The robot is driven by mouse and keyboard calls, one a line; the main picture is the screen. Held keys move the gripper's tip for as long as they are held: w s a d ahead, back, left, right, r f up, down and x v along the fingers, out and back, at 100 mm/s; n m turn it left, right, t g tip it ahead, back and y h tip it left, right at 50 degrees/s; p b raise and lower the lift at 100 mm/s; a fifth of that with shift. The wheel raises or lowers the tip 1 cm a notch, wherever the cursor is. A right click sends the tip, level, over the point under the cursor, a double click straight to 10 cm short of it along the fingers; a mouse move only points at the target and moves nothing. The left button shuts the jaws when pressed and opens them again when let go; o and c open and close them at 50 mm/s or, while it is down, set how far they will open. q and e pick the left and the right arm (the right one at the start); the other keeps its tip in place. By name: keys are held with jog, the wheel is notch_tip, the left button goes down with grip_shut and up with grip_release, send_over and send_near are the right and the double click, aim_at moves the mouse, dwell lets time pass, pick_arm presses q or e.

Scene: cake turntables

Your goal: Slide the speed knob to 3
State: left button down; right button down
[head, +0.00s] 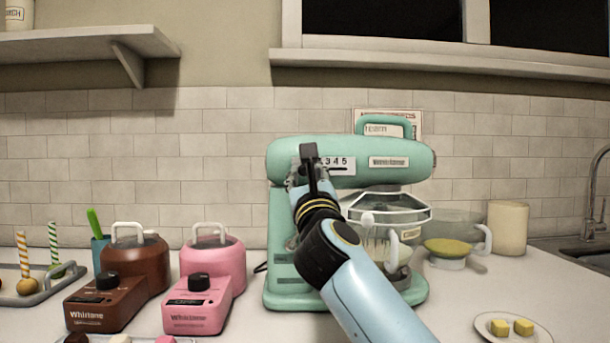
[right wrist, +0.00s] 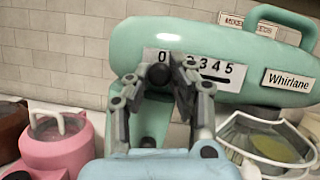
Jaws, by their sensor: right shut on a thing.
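The teal mixer (head: 280,220) stands on the counter, with a white speed scale (head: 342,167) on its upper side; it also shows in the right wrist view (right wrist: 240,65). The digits 3, 4 and 5 are readable, and a 0 shows in the right wrist view. The dark speed knob (head: 307,151) sits left of the 3, over the part of the scale where digits are hidden. My right gripper (head: 309,172) is at the scale, shut on the knob. In the right wrist view its fingers (right wrist: 160,80) cover the 1 and 2 area. My left gripper is not in view.
A glass bowl (head: 385,210) is under the mixer head. A plate (head: 505,333) with yellow cubes lies at front right. The sink is far right.

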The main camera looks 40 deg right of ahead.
dwell(0.3)
jog(key=shift+s+d+r+p, duration=0.1)
jog(key=shift+s+d+p, duration=0.15)
jog(key=shift+d+p, duration=0.2)
jog(key=shift+s+d, duration=0.15)
jog(key=shift+d, duration=0.05)
jog(key=c, duration=1.2)
grip_release()
jog(key=shift+a, duration=0.1)
jog(key=shift+o, duration=0.2)
jog(key=v, duration=1.2)
jog(key=shift+a, duration=0.1)
